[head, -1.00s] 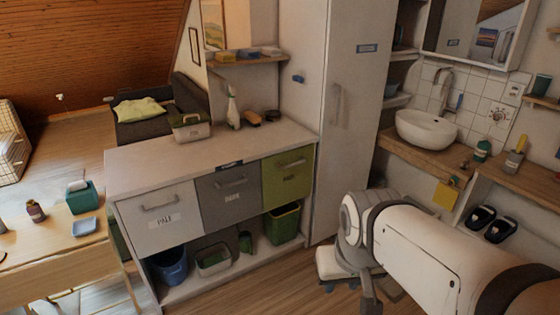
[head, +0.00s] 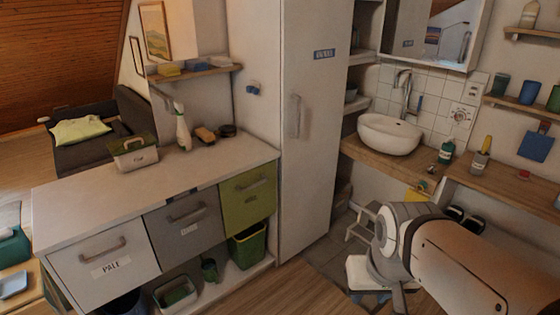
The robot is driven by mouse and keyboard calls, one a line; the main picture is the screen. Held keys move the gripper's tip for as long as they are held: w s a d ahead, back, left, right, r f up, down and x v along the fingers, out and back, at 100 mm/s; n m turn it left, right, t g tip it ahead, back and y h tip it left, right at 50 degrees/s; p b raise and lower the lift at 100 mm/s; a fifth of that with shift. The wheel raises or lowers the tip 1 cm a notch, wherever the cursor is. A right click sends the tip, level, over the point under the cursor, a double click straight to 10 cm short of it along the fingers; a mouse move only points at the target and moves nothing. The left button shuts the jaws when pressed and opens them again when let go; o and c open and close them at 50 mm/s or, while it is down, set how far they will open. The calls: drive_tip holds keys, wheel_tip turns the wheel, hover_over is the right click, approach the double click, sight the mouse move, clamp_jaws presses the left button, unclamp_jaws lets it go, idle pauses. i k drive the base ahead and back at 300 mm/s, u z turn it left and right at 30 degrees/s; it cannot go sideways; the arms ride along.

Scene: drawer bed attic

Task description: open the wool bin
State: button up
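Three tilt-fronted bins are set side by side in a counter unit. The left white bin (head: 105,268) is labelled PALE. The middle grey bin (head: 187,232) has a small label that is hard to read now. The right olive-green bin (head: 250,200) has a bar handle and a small label too blurred to read surely; by its place beside the pale and grey ones it appears to be the wool bin. All three fronts look shut. My gripper (head: 392,296) hangs at the lower right, well apart from the bins; its fingers are too unclear to judge.
A tall white cupboard (head: 316,130) stands right of the bins. On the counter top (head: 110,200) are a green-handled caddy (head: 134,152), a spray bottle (head: 182,128) and a brush. A green bucket (head: 248,247) stands below the olive bin. Wooden floor (head: 285,293) lies open in front.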

sight(247, 198)
drive_tip(key=i, duration=1.35)
drive_tip(key=u, duration=0.8)
